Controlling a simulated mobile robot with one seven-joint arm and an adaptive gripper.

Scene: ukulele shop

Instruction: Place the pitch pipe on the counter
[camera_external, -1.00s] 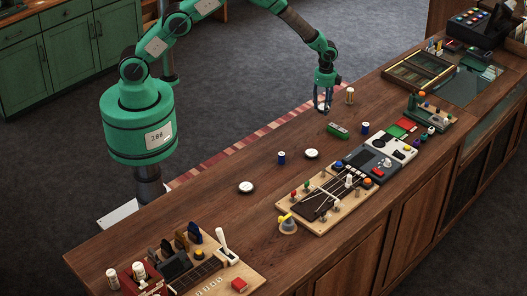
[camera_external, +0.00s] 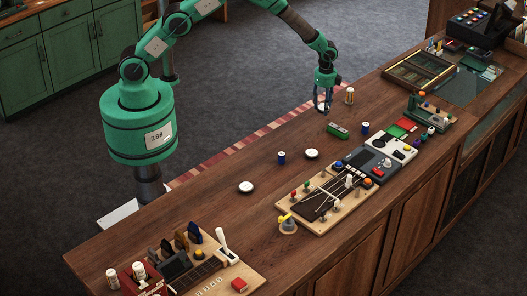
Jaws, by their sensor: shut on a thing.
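My gripper (camera_external: 323,103) is at the end of the green arm, pointing down over the far edge of the wooden counter (camera_external: 215,210). It is shut on a small pale thing (camera_external: 321,106), which the fingers partly hide. It is too small to tell for sure whether this is the pitch pipe, or whether it touches the counter. Two white round discs with dark rims lie flat on the counter, one near the middle (camera_external: 311,153) and one further left (camera_external: 246,187).
Boards with knobs (camera_external: 300,222) line the counter's front side. Bare wood lies left of the discs and between the cans.

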